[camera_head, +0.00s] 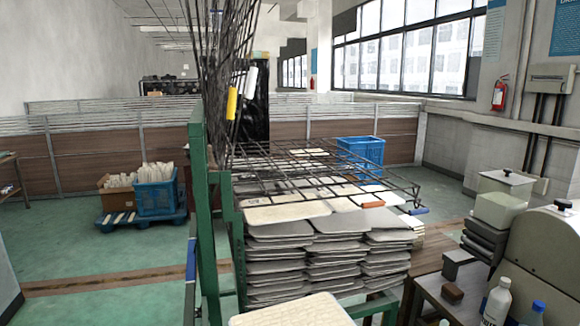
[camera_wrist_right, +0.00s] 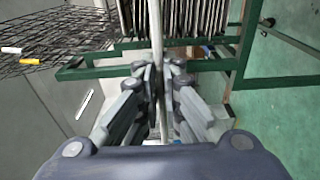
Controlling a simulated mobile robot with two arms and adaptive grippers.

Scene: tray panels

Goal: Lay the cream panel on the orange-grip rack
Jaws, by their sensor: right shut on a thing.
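A cream panel (camera_head: 290,312) shows at the bottom of the head view, in front of the panel stacks and apart from the rack. In the right wrist view my right gripper (camera_wrist_right: 160,85) is shut on a thin pale panel (camera_wrist_right: 156,30), seen edge-on; its fingers lie on either side of it. The orange grip (camera_head: 373,205) is on the front edge of a lowered wire rack (camera_head: 330,207) above the stacks. Cream and grey panels lie at this level. My left gripper is in neither view.
A blue grip (camera_head: 417,211) marks another wire rack close by. Raised racks with yellow (camera_head: 232,104) and white grips stand beside the green frame post (camera_head: 205,220). Grey panel stacks (camera_head: 325,260) fill the space below. Bottles (camera_head: 497,300) and a machine stand at right.

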